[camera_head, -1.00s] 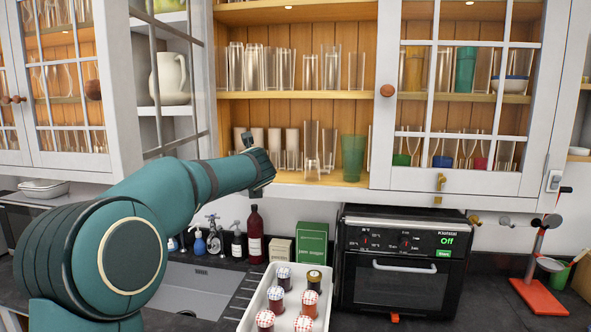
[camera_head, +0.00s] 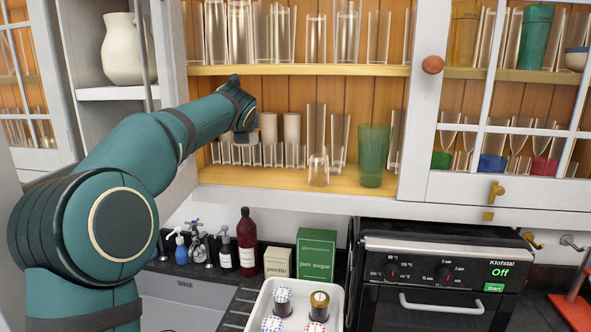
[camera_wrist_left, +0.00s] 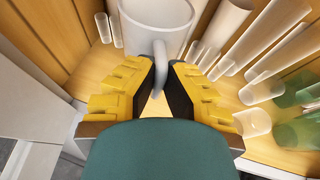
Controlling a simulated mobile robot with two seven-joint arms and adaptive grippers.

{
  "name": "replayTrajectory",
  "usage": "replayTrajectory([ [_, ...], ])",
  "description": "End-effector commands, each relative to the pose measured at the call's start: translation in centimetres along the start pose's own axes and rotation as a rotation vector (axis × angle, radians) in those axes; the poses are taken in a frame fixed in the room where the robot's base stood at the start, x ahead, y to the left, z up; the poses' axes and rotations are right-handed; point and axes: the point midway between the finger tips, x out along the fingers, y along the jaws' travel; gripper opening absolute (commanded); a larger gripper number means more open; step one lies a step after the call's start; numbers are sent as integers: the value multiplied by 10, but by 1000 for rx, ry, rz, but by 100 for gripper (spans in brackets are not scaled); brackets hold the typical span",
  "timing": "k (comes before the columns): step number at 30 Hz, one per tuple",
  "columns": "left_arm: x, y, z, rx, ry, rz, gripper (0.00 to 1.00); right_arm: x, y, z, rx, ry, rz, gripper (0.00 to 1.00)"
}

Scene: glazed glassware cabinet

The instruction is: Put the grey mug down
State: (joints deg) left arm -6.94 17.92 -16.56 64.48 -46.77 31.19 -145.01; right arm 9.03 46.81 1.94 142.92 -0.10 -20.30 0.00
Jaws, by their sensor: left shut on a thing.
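The grey mug (camera_wrist_left: 157,22) is at the top of the left wrist view, inside the cabinet. Its handle points back toward my left gripper (camera_wrist_left: 164,68). The gripper's yellow-backed dark fingers are shut on that handle. In the head view my left gripper (camera_head: 246,122) reaches into the open cabinet bay at its left side, over the lower shelf (camera_head: 340,181). My right gripper is not in view.
Clear glasses and white cylinders (camera_head: 292,131) stand right of the gripper. A short glass (camera_head: 318,171) and a green tumbler (camera_head: 373,155) stand further right. The upper shelf (camera_head: 300,71) runs above. The shelf front between the gripper and the short glass looks clear.

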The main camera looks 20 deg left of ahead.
Motion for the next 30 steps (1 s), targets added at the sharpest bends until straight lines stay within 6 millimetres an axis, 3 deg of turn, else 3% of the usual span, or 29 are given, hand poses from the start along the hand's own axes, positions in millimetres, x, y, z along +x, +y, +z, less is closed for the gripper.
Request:
replayTrajectory([
  [5,2,0,-6,0,-3,-1,0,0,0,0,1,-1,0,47],
  [12,18,0,-48,2,-2,-1,0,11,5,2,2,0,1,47],
  [20,25,0,-65,0,-3,-1,0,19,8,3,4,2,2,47],
  [26,35,0,-91,1,-2,-1,0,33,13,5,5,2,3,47],
  [30,36,1,-93,-1,-2,-1,0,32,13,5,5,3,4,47],
])
